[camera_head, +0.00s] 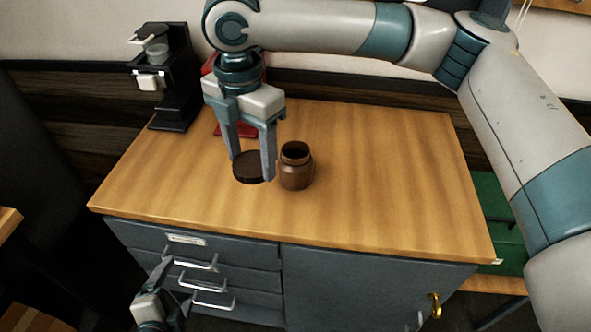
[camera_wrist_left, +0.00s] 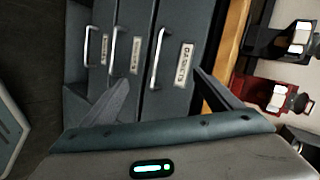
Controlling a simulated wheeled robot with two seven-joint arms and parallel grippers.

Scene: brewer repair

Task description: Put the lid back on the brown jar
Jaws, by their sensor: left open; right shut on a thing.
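The brown jar (camera_head: 297,172) stands upright and open on the wooden counter, its dark mouth facing up. The dark brown round lid (camera_head: 249,168) is just left of the jar. My right gripper (camera_head: 251,165) points down and is shut on the lid, one finger on each side. The lid is level and beside the jar, not over its mouth. I cannot tell whether it touches the counter. My left gripper (camera_head: 172,284) is open and empty, low in front of the drawers; its fingers also show in the left wrist view (camera_wrist_left: 165,92).
A black brewer (camera_head: 172,85) stands at the counter's back left. A red machine (camera_head: 222,128) is partly hidden behind my right gripper. The grey cabinet has drawers with handles (camera_head: 200,262) and a door (camera_head: 360,290). The counter (camera_head: 390,170) is clear right of the jar.

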